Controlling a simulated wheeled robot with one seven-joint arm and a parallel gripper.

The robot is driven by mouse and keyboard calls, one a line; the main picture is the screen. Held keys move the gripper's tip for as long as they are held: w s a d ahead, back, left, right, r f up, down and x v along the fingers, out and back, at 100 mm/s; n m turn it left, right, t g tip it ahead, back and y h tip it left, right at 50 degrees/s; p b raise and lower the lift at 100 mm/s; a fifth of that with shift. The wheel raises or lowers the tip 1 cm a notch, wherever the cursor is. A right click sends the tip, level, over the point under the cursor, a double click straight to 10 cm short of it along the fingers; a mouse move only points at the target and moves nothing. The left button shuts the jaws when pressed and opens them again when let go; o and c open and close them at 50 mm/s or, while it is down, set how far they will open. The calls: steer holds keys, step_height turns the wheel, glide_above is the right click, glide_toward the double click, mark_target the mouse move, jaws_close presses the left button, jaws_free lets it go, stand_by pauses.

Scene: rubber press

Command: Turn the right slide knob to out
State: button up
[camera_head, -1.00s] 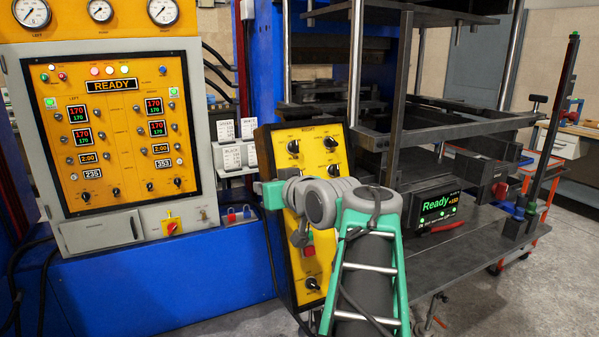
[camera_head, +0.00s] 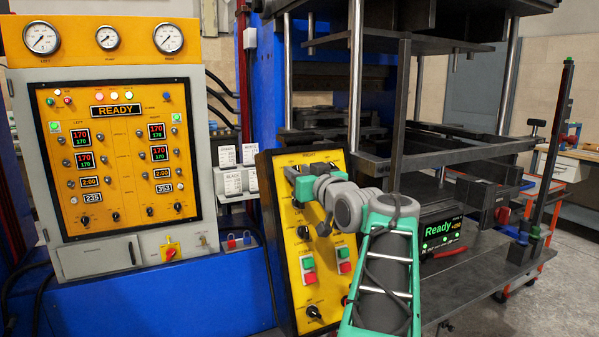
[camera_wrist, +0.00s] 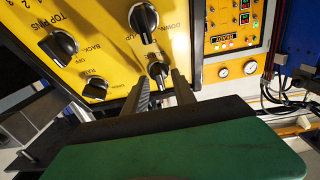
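The tilted yellow control panel (camera_head: 287,300) headed RIGHT stands left of centre in the head view, with dark knobs and red and green buttons. My gripper (camera_head: 288,172) is in front of its upper part and hides some of its knobs. In the wrist view the two fingers of my gripper (camera_wrist: 165,90) are apart. A small knob (camera_wrist: 158,72) with a shiny stem shows between or just beyond their tips; contact cannot be told. A larger knob (camera_wrist: 143,20) between DOWN and UP is close by.
The press plates and posts (camera_head: 400,110) rise right of the panel, above a dark table (camera_head: 490,270) with a Ready display (camera_head: 440,232). The big orange control box (camera_head: 125,160) stands at the left. The floor at the lower right is open.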

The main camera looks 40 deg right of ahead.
jaws_close()
steer(key=shift+f+n+b, duration=0.1)
steer(key=shift+n+b, duration=0.2)
steer(key=shift+b, duration=0.15)
steer(key=shift+d+f+n+y+b, duration=0.1)
steer(key=shift+n+y+b, duration=0.2)
steer(key=shift+n+b, duration=0.35)
steer(key=n+y+b, duration=0.1)
steer(key=n+b, duration=0.1)
steer(key=shift+n, duration=0.35)
steer(key=n+y, duration=0.1)
steer(key=n, duration=0.1)
steer(key=n+y, duration=0.1)
steer(key=n, duration=0.3)
steer(key=shift+r+y+b, duration=0.25)
steer(key=shift+y+b, duration=0.1)
steer(key=shift+y, duration=0.05)
steer(key=shift+n+g, duration=0.3)
steer(key=shift+n, duration=0.1)
jaws_free()
